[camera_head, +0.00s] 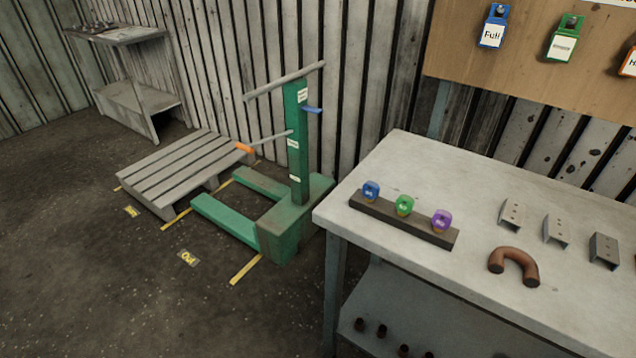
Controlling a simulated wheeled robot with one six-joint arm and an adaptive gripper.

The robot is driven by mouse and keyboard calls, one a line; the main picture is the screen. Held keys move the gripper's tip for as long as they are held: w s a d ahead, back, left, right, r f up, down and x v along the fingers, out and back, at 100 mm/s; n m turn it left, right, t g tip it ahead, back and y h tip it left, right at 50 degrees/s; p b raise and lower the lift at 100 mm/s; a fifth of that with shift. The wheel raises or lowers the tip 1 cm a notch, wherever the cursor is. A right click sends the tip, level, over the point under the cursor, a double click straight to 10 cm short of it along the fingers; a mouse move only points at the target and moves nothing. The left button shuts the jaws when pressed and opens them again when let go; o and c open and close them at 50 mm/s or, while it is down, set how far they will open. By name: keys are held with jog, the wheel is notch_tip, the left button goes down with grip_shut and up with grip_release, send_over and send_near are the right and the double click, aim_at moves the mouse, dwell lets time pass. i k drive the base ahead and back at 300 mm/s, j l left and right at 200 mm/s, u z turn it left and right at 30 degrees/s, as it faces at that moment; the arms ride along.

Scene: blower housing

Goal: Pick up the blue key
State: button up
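The blue key (371,190) stands upright at the left end of a dark key rack (408,221) on the grey workbench (420,159). It has a small white label that is too small to read. A green key (404,205) and a purple key (441,220) stand in the same rack to its right. My gripper is not in view, so I cannot see what it holds.
Several metal brackets (512,213) and a brown U-shaped pipe (515,265) lie on the bench to the right. A green pallet jack (284,220) and a wooden pallet (185,170) stand left of it. Coloured padlocks (492,28) hang behind. The dark floor (110,290) is open at lower left.

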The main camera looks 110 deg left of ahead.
aim_at(371, 189)
jog(key=u, duration=3.15)
jog(key=i+z, duration=0.3)
jog(key=j+z, duration=0.15)
jog(key=z, duration=0.15)
jog(key=i, duration=0.05)
